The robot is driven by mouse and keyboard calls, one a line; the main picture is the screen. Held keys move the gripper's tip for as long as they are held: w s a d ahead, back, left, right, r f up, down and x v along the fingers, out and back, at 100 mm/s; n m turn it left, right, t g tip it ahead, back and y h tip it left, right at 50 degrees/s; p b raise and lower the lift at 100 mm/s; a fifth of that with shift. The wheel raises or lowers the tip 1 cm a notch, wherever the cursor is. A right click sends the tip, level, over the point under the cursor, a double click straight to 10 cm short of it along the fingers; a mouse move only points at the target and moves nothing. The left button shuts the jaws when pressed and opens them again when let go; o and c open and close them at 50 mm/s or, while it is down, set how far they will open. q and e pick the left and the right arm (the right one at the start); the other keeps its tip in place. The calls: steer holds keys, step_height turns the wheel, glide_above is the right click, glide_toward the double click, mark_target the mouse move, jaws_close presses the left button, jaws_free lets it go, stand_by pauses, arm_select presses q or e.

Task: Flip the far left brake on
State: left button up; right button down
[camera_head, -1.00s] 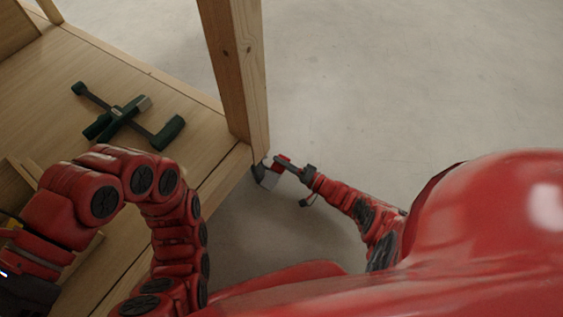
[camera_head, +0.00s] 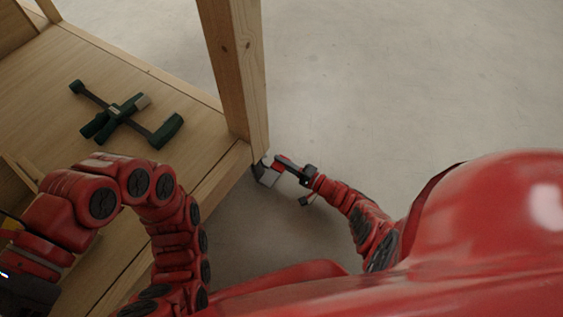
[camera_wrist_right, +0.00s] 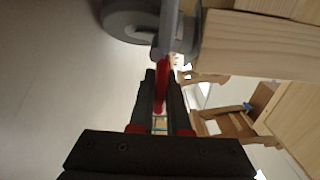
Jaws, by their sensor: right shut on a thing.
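A caster with a grey wheel (camera_wrist_right: 140,22) sits under the corner of the wooden frame. In the right wrist view its red brake lever (camera_wrist_right: 162,82) runs between the two dark fingers of my right gripper (camera_wrist_right: 160,98), which are shut on it. In the head view my right gripper (camera_head: 290,170) is at the caster, beside the foot of the wooden post. The caster is small there and partly covered by the gripper, so the lever's angle is hard to tell. My left arm bends over the wooden platform; its gripper does not show.
A wooden post (camera_head: 236,75) rises from the corner of the wooden platform (camera_head: 60,110). A green and black clamp (camera_head: 125,115) lies on the platform. The grey floor (camera_head: 400,80) right of the post is clear. More wooden parts show at the right of the wrist view.

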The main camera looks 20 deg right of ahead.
arm_select(q)
steer(key=shift+s+d+f+g+b, duration=0.1)
steer(key=shift+f+g+b, duration=0.35)
steer(key=shift+g, duration=0.15)
arm_select(e)
steer(key=shift+f+m, duration=0.25)
steer(key=shift+m, duration=0.4)
steer(key=shift+f+m, duration=0.25)
steer(key=shift+m, duration=0.4)
steer(key=c, duration=0.9)
jaws_free()
